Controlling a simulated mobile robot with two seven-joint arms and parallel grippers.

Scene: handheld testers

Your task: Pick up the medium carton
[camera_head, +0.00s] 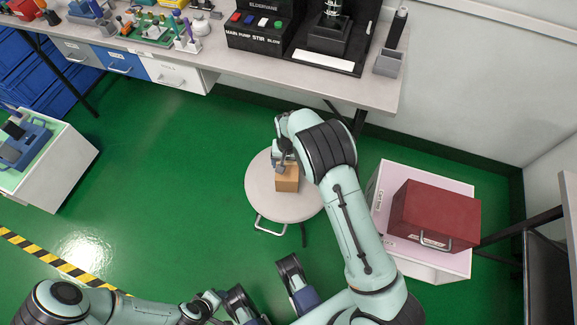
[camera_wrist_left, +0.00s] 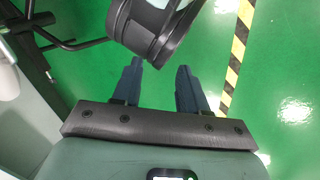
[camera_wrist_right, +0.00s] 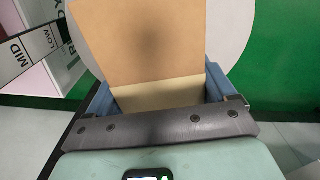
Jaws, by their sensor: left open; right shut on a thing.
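A tan carton (camera_head: 287,180) is at the round grey stool (camera_head: 262,200) in the middle of the head view. My right gripper (camera_head: 284,164) is shut on it; the arm comes over it from the right. In the right wrist view the carton (camera_wrist_right: 140,45) fills the space between the two blue fingers (camera_wrist_right: 157,92), with the pale stool seat behind it. I cannot tell whether the carton still touches the seat. My left gripper (camera_wrist_left: 158,78) is open and empty over the green floor, low in the head view.
A workbench (camera_head: 300,78) with a black control panel (camera_head: 262,25) and tools runs along the back. A dark red case (camera_head: 435,215) sits on a pale cabinet at the right. Another low cabinet (camera_head: 60,180) stands at the left. Green floor is free between.

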